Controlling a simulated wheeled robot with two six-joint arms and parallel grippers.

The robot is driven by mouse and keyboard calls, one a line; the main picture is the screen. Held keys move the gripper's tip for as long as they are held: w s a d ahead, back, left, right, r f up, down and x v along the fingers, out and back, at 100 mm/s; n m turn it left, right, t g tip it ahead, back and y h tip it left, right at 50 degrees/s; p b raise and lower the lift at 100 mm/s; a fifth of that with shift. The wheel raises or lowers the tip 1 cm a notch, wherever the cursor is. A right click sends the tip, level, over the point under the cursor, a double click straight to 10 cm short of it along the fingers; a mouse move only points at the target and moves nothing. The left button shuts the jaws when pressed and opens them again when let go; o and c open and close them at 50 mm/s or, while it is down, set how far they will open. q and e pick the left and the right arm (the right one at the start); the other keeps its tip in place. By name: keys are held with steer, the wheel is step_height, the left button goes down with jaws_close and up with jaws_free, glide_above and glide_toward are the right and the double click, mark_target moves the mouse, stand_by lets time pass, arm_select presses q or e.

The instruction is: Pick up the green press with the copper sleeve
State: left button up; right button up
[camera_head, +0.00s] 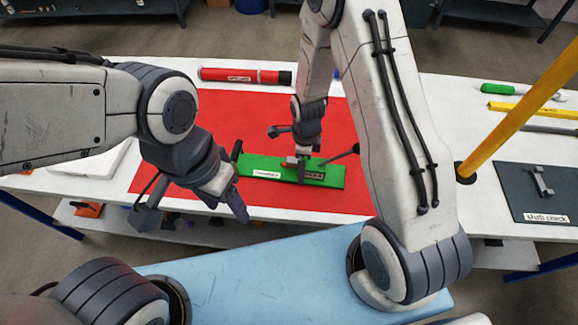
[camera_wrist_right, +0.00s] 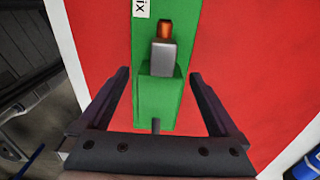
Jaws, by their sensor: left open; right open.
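The green press (camera_head: 325,177) lies on the red mat, with a white label at its left end. In the right wrist view the press (camera_wrist_right: 158,103) runs up the picture, bearing a grey block (camera_wrist_right: 163,58) and a copper sleeve (camera_wrist_right: 165,29) just beyond it. My right gripper (camera_wrist_right: 160,76) is open, its fingers on either side of the press with gaps to both; contact is not visible. In the head view my right wrist partly hides the press middle. My left gripper (camera_head: 230,193) is open and empty, left of the press near the table's front edge.
A red tube (camera_head: 240,76) lies behind the red mat (camera_head: 330,124). A dark shaft check tray (camera_head: 535,190) is at the right, beside a yellow post (camera_head: 520,110). A green-handled tool (camera_head: 512,90) lies at the back right. The mat between press and red tube looks clear.

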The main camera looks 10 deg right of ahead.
jaws_close()
steer(key=shift+r, duration=0.15)
